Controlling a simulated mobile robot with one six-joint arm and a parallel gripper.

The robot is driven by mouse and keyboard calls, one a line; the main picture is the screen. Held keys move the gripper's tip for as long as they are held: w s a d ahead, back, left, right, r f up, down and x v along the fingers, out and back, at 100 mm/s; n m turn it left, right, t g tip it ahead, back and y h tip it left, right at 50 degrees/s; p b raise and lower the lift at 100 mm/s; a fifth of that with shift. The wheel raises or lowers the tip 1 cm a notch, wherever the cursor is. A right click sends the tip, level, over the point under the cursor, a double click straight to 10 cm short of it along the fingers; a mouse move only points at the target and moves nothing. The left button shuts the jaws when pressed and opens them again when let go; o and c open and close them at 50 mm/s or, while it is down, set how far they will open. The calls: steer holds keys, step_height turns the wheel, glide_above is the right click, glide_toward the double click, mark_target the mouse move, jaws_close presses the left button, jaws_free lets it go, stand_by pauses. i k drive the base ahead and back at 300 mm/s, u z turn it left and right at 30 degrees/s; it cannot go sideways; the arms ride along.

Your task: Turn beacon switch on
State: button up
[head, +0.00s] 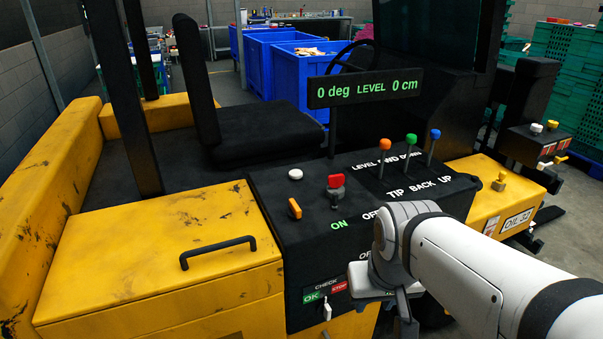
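A black control panel (272,225) on a yellow vehicle carries several controls. An orange switch (295,208) sits on its left part, left of a red knob (335,184) on a grey base and below a white round button (295,174). A green "ON" and a partly covered "OFF" are printed near them. A small white toggle (327,311) is on the front face below. No legible label marks which one is the beacon switch. My gripper (385,298) is at the panel's front right, apart from the orange switch. My wrist hides part of it and some lettering; its opening is unclear.
Three levers with orange, green and blue knobs (411,138) rise at the panel's right. A display (365,88) reads 0 deg, 0 cm on a post behind. A yellow hood with a black handle (217,252) is left. Blue crates (297,80) stand behind.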

mark_target(295, 212)
steer(key=z, duration=1.05)
steer(key=k, duration=0.8)
steer(key=u, duration=0.95)
steer(key=i, duration=1)
steer(key=u, duration=0.1)
